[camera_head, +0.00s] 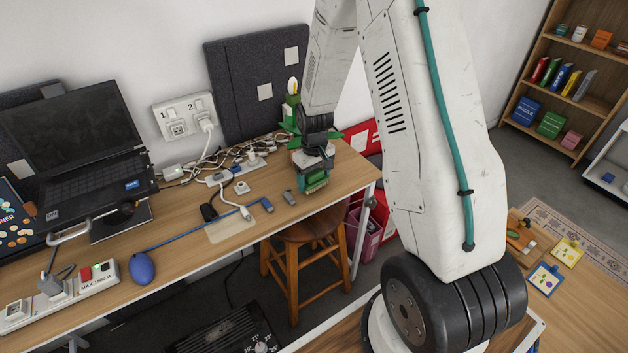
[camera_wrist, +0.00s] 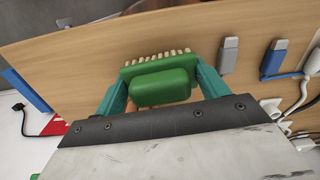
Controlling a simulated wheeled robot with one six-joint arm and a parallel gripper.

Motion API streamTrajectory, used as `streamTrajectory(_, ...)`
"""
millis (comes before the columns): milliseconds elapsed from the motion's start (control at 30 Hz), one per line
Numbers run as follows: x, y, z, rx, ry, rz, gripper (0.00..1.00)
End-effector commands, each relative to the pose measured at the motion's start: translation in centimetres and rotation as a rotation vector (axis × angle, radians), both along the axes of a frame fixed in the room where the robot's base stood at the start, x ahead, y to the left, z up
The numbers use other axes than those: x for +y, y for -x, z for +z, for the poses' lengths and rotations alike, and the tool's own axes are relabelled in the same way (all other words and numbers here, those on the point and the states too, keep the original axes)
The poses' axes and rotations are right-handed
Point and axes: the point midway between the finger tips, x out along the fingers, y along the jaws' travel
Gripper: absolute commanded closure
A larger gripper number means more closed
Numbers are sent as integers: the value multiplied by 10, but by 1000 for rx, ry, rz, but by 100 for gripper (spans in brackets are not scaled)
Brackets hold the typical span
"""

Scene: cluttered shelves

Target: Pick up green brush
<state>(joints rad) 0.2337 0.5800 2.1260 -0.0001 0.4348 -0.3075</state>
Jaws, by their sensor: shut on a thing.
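The green brush (camera_wrist: 160,88) has a rounded green back and pale bristles. It sits between the two teal fingers of my gripper (camera_wrist: 162,92) in the wrist view, and the fingers are shut on its ends. In the head view the green brush (camera_head: 316,181) shows at the end of my arm, by the right end of the wooden desk. My gripper (camera_head: 314,172) is seen there from behind. Whether the brush touches the desk or is just above it cannot be told.
On the desk (camera_head: 190,245) lie a grey USB stick (camera_head: 289,197), a blue USB plug (camera_head: 267,205), a blue mouse (camera_head: 141,268), a laptop (camera_head: 75,150) and tangled cables with a power strip (camera_head: 236,172). A wooden stool (camera_head: 305,240) stands under the desk's right end.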

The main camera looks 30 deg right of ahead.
Motion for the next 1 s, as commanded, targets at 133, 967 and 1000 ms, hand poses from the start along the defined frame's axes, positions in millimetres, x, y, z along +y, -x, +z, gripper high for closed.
streamTrajectory(133,0,-1,19,-4,1,0,55)
streamTrajectory(967,31,154,40,0,0,0,55)
streamTrajectory(1000,31,155,40,0,0,0,55)
